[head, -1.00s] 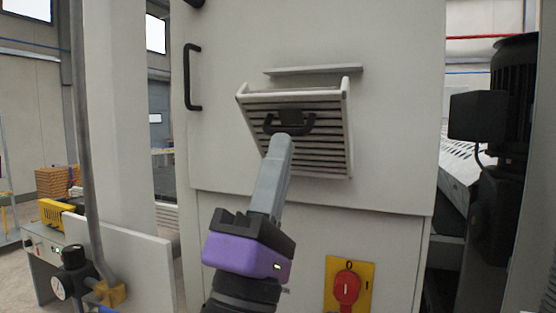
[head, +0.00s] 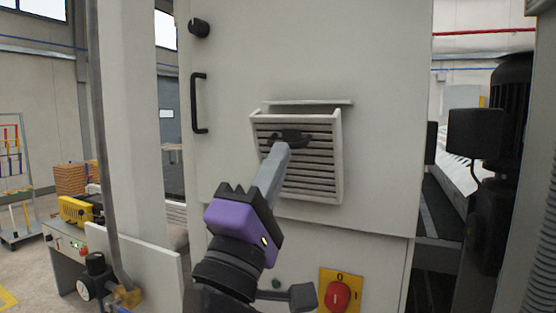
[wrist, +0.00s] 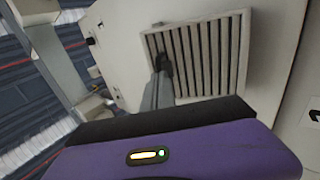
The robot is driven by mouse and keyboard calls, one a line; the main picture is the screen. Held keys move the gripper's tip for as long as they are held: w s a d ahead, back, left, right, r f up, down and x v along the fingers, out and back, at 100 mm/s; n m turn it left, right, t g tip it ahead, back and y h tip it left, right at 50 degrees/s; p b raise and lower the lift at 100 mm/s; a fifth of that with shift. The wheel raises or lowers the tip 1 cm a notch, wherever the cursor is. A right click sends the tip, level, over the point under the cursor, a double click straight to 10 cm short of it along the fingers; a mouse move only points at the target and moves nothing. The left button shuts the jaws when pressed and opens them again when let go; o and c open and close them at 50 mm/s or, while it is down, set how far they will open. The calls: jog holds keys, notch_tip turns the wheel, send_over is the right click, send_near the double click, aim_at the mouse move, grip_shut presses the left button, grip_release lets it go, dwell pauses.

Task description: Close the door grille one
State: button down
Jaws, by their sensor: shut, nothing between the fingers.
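The door grille (head: 312,184) is a light slatted panel on the front of the pale machine cabinet. Its top edge still stands a little out from the cabinet face, below a thin ledge (head: 310,103). A dark handle (head: 300,138) sits near its top. My gripper (head: 283,146) is shut with nothing between its fingers, its tips at the handle; they hide part of it, and I cannot tell whether they touch. In the wrist view the grille (wrist: 225,50) fills the upper middle, with the fingers (wrist: 162,72) in front of its left part.
A black door handle (head: 198,103) and a knob (head: 199,28) are on the cabinet at left. A red switch on a yellow plate (head: 327,292) sits below the grille. Dark machinery (head: 500,130) stands at right, a pale column (head: 130,120) at left.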

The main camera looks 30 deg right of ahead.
aim_at(289, 135)
jog(key=shift+p+x, duration=0.3)
jog(key=shift+x, duration=2.45)
jog(key=shift+r, duration=0.1)
